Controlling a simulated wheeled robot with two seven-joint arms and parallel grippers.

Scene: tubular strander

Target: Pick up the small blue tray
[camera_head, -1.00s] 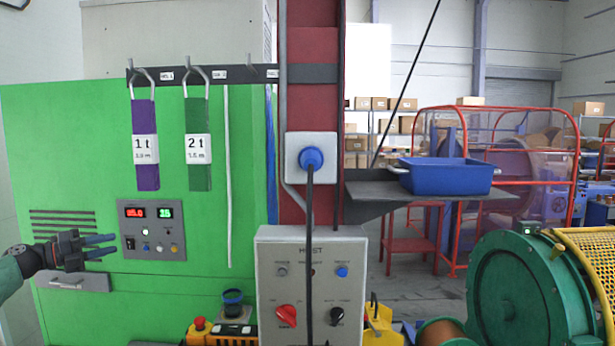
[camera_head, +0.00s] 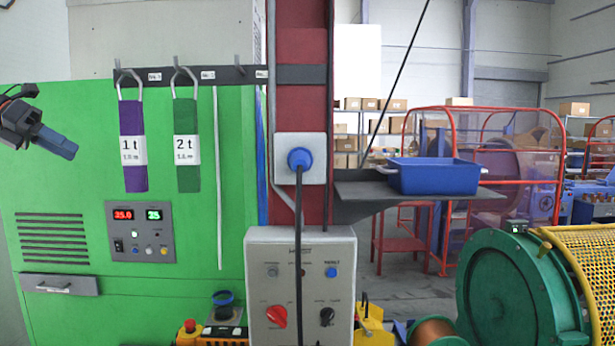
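The small blue tray (camera_head: 433,178) sits on a dark grey shelf (camera_head: 360,190) fixed to the right of the red column. It is upright, with a rim and small end handles; its inside is mostly hidden from this angle. My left gripper (camera_head: 58,144) is at the far left, in front of the green cabinet and far from the tray. Its blue fingers point right and slightly down and overlap in this view, so I cannot tell whether they are apart. My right gripper is not in view.
Purple (camera_head: 133,147) and green (camera_head: 187,145) slings hang on hooks. A green reel machine (camera_head: 515,290) is at the lower right.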

